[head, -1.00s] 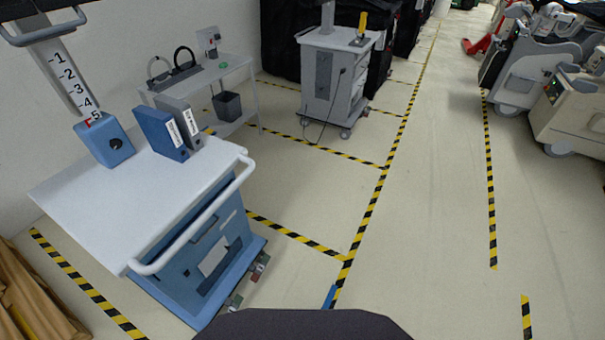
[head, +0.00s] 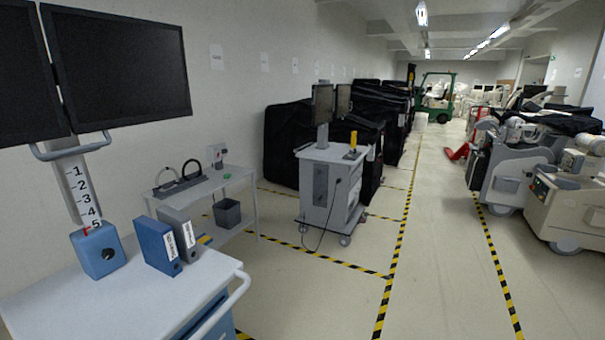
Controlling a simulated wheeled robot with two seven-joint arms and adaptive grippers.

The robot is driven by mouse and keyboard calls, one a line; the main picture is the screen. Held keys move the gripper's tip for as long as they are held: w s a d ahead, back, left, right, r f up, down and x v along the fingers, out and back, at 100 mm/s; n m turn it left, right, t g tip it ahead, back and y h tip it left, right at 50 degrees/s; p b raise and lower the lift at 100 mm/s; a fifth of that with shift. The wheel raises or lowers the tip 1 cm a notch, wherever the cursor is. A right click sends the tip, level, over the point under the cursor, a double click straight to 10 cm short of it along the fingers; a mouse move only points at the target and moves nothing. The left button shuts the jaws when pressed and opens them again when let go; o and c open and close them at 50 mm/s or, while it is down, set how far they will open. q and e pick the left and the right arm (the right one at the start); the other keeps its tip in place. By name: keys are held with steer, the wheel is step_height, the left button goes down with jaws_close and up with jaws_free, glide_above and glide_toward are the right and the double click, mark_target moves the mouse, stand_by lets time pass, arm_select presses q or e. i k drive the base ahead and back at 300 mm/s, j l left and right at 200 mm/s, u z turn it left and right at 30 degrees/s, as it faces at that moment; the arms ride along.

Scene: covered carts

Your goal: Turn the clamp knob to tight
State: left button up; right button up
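A blue clamp block (head: 97,250) sits on the pole at the back left of the near cart. Its round black clamp knob (head: 108,254) is on the front face; the knob's angle is too small to tell. The pole (head: 76,182) carries a numbered scale, and a small red mark (head: 87,231) shows near the number 5 at the clamp's top. Neither of my grippers is in the head view.
The near cart (head: 110,300) has a white top, a front handle rail and blue and grey binders (head: 158,246). Two dark monitors (head: 118,65) are on the pole. A side table (head: 215,180), a bin and a grey cart (head: 330,190) stand beyond. The marked aisle is clear.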

mark_target(107, 255)
steer(key=u, duration=1.45)
steer(key=j+z, duration=0.35)
steer(key=j, duration=0.6)
steer(key=l+u, duration=0.15)
steer(key=l, duration=0.35)
